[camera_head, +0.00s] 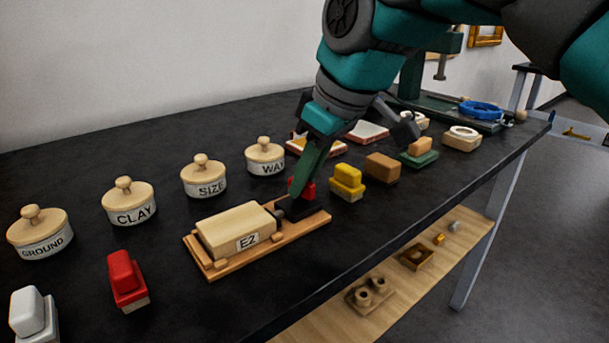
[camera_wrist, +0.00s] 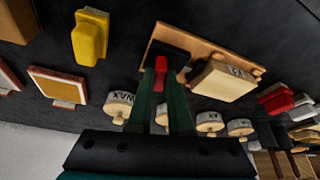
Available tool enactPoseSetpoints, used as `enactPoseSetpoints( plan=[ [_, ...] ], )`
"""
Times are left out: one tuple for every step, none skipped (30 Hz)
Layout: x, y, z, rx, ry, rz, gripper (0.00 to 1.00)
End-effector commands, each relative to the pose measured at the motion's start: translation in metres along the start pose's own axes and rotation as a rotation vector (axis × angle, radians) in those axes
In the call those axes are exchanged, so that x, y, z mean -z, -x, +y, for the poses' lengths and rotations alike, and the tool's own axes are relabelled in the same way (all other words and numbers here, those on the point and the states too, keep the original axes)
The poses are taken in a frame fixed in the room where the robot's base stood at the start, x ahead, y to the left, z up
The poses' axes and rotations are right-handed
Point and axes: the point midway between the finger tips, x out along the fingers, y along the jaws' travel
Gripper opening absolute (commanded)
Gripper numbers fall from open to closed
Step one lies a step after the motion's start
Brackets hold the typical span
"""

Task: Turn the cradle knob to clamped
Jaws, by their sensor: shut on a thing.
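The cradle (camera_head: 322,221) is a flat wooden base on the dark bench, holding a pale wooden block (camera_head: 238,229) marked like "E2". At the cradle's right end is a dark clamp part with a red knob (camera_head: 308,186). In the wrist view, the red knob (camera_wrist: 161,66) sits between my two green fingertips, beside the block (camera_wrist: 224,82). My gripper (camera_wrist: 160,80) is shut on the red knob. In the head view, my gripper (camera_head: 301,190) reaches down to the cradle's right end and hides part of the knob and clamp. I cannot tell the knob's setting.
Lidded jars stand behind the cradle, including SIZE (camera_head: 203,178) and one partly hidden by my arm, WAX (camera_head: 265,158). A red-topped block (camera_head: 126,276) lies front left. A yellow block (camera_head: 347,181) stands close right of the cradle. The bench's front edge is nearby.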

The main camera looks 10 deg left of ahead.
Motion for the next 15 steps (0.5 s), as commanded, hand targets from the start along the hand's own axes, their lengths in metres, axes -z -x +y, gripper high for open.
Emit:
enactPoseSetpoints(
  plan=[
    [0.0001, 0.0001, 0.0006, 0.017, 0.036, 0.0, 0.0],
    [0.0003, 0.0, 0.0007, 0.028, 0.062, 0.0, 0.0],
    [0.0007, 0.0002, 0.0011, 0.042, 0.098, 0.002, 0.0],
    [0.001, 0.0002, 0.0016, 0.053, 0.123, 0.003, 0.0],
    [0.0013, 0.0003, 0.0021, 0.063, 0.148, 0.004, 0.0],
    [0.0014, 0.0002, 0.0026, 0.076, 0.183, 0.003, 0.0],
    [0.0013, 0.0, 0.0026, 0.087, 0.207, 0.002, 0.0],
    [0.0011, -0.0004, 0.0026, 0.098, 0.232, 0.001, 0.0],
    [0.0011, -0.0007, 0.0024, 0.112, 0.265, 0.0, 0.0],
    [0.0012, -0.0009, 0.0025, 0.121, 0.288, 0.0, 0.0],
    [0.0015, -0.0009, 0.0026, 0.13, 0.31, 0.0, 0.0],
    [0.0016, -0.0007, 0.0029, 0.141, 0.34, 0.001, 0.0],
    [0.0017, -0.0005, 0.0032, 0.149, 0.36, 0.001, 0.0],
    [0.0016, -0.0001, 0.0033, 0.157, 0.381, 0.002, 0.0],
    [0.0014, 0.0002, 0.0034, 0.168, 0.406, 0.002, 0.0]
  ],
)
